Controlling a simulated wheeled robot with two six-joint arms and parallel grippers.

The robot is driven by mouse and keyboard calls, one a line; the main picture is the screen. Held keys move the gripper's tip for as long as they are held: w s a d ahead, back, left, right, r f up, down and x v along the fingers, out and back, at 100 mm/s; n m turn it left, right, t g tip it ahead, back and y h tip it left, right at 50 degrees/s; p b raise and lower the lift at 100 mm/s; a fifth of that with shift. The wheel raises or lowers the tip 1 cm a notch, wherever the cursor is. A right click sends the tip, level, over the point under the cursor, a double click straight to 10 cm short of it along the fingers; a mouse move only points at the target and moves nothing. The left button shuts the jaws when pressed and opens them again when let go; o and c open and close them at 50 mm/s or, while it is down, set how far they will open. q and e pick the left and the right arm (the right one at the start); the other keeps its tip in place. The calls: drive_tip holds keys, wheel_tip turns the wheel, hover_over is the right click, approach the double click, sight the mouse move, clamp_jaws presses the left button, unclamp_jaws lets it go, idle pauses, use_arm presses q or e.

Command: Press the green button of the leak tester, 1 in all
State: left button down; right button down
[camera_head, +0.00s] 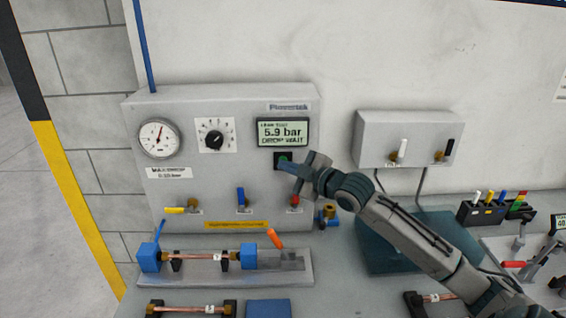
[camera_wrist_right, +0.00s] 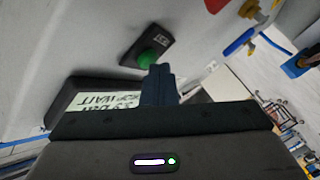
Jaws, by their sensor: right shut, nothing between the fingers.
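The leak tester (camera_head: 225,185) is a grey panel against the wall. Its display (camera_head: 283,132) reads 5.9 bar and DROP WAIT. The green button (camera_head: 284,157) sits in a dark plate just under the display. It also shows in the right wrist view as a round green cap (camera_wrist_right: 148,58). My right gripper (camera_head: 286,167) is shut and empty, with its tips at the button's lower edge. In the right wrist view the closed fingers (camera_wrist_right: 158,82) overlap the button's edge; I cannot tell whether they touch it. My left gripper is not in view.
Below the panel, a fixture (camera_head: 215,283) holds a copper tube (camera_head: 212,256) between blue clamps. A gauge (camera_head: 159,137), a black knob (camera_head: 214,138) and coloured valve levers sit on the panel. A second grey box (camera_head: 408,125) is to the right.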

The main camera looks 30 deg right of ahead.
drive_tip(key=shift+s+a+p, duration=0.4)
drive_tip(key=shift+s+p, duration=0.05)
drive_tip(key=shift+s, duration=0.25)
drive_tip(key=s+a+p, duration=0.1)
drive_tip(key=s+p, duration=0.1)
drive_tip(key=s+a+p, duration=0.1)
drive_tip(key=s, duration=0.1)
drive_tip(key=shift+s+a+p, duration=0.1)
drive_tip(key=shift+a+p, duration=0.25)
drive_tip(key=shift+p, duration=0.05)
drive_tip(key=shift+f, duration=0.1)
idle(0.6)
